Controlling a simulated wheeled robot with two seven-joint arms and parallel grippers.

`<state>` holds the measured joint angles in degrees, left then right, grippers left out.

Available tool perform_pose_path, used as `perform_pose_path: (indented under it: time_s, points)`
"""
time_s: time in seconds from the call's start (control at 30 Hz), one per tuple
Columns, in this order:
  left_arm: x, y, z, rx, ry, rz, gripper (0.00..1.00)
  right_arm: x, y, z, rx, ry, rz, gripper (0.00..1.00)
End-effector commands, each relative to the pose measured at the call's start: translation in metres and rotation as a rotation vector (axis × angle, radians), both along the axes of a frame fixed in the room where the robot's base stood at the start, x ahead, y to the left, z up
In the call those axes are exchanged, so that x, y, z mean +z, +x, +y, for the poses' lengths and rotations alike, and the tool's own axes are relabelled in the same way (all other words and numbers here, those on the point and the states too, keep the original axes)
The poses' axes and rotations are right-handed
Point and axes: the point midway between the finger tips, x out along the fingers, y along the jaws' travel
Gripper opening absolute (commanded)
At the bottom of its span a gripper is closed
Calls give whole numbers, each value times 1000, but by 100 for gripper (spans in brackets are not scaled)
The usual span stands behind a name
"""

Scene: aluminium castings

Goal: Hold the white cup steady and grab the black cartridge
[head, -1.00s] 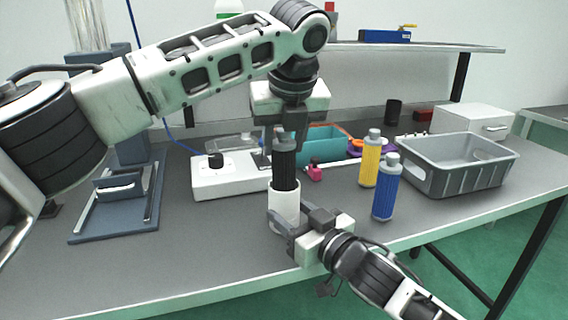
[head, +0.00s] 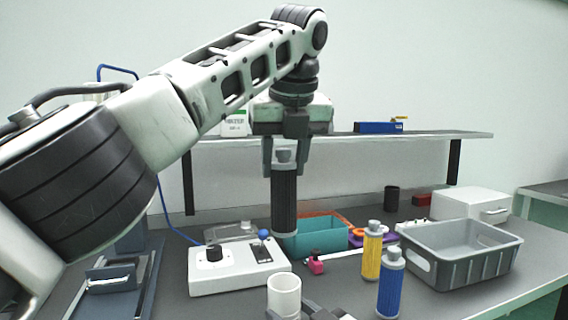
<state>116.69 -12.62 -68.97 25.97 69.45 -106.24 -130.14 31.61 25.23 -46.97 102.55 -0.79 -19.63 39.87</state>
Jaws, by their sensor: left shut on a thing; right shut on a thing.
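My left gripper (head: 284,150) is shut on the black cartridge (head: 284,203) by its grey top. The cartridge hangs upright, its lower end above and apart from the white cup (head: 284,291). The white cup stands upright near the front of the table, its rim showing and its lower part cut off by the picture edge. My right gripper (head: 310,312) is at the cup's right side, shut on it, and mostly out of the picture at the bottom.
A yellow cartridge (head: 372,254) and a blue cartridge (head: 391,285) stand right of the cup. A grey bin (head: 468,268) is further right. A white device (head: 238,279) with a black knob stands left of the cup. A teal bin (head: 320,238) is behind; a shelf (head: 400,137) spans the back.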

Motion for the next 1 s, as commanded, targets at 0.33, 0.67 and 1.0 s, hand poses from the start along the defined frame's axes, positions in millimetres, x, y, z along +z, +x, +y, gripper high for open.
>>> perform_pose_path:
  time_s: [0.33,0.67,1.0]
  points:
    - [0,0,0,1,0,-1,3,0,0,0,0,-1,1,74]
    - [0,0,0,1,0,-1,3,-1,-29,-22,0,-3,2,74]
    - [0,0,0,1,0,-1,3,-2,-82,-62,-1,-2,4,74]
